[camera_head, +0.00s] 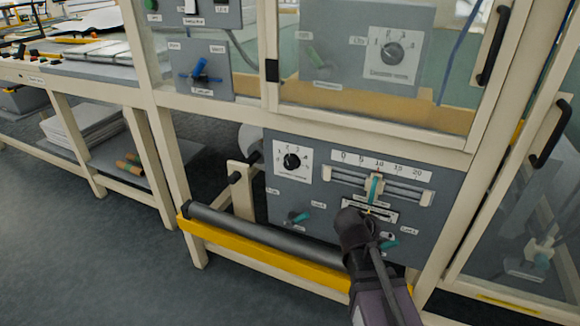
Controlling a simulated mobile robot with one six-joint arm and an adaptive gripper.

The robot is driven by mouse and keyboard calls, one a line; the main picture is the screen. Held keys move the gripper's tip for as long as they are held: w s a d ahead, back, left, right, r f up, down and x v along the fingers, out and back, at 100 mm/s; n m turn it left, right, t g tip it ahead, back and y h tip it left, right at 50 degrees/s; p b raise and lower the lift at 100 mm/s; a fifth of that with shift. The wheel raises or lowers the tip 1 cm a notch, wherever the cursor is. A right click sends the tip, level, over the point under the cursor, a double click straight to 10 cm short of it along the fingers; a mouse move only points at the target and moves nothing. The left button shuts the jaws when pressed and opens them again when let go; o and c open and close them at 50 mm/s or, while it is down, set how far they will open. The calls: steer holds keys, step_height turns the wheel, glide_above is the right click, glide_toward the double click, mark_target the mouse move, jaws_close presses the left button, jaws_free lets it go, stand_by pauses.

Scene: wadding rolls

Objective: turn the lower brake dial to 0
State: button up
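The lower brake dial (292,161) is a round black knob on a white numbered plate, at the upper left of the grey lower panel (330,208). Its pointer setting is too small to read surely. My gripper (366,210) is dark and reaches up from the bottom of the view. It is in front of the panel, right of and below the dial, just below the teal slider handle. My arm hides part of the panel's lower edge. The fingers are too dark and small to show whether they are open or shut.
A slider scale (380,165) lies right of the dial. Teal levers (297,217) sit lower on the panel. A dark roller (265,225) and yellow bar (262,250) run below. A similar upper dial (392,53) is behind the clear door. Open floor (90,250) lies left.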

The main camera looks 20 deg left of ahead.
steer(key=a+r+t+y, duration=0.1)
steer(key=a+r+t, duration=0.25)
steer(key=a, duration=0.45)
steer(key=a+r+t, duration=0.3)
steer(key=a+r, duration=0.1)
steer(key=a, duration=0.4)
steer(key=n+t+y, duration=0.3)
steer(key=t+y, duration=0.1)
steer(key=t, duration=0.1)
glide_toward(289, 166)
steer(key=s, duration=0.3)
steer(key=shift+s+a+r+g, duration=0.1)
steer(key=shift+s+r+g, duration=0.05)
steer(key=shift+r+g, duration=0.15)
steer(key=w, duration=1.4)
steer(key=shift+d, duration=0.25)
steer(key=shift+s, duration=0.1)
steer(key=shift+c, duration=0.2)
steer(key=c, duration=1.1)
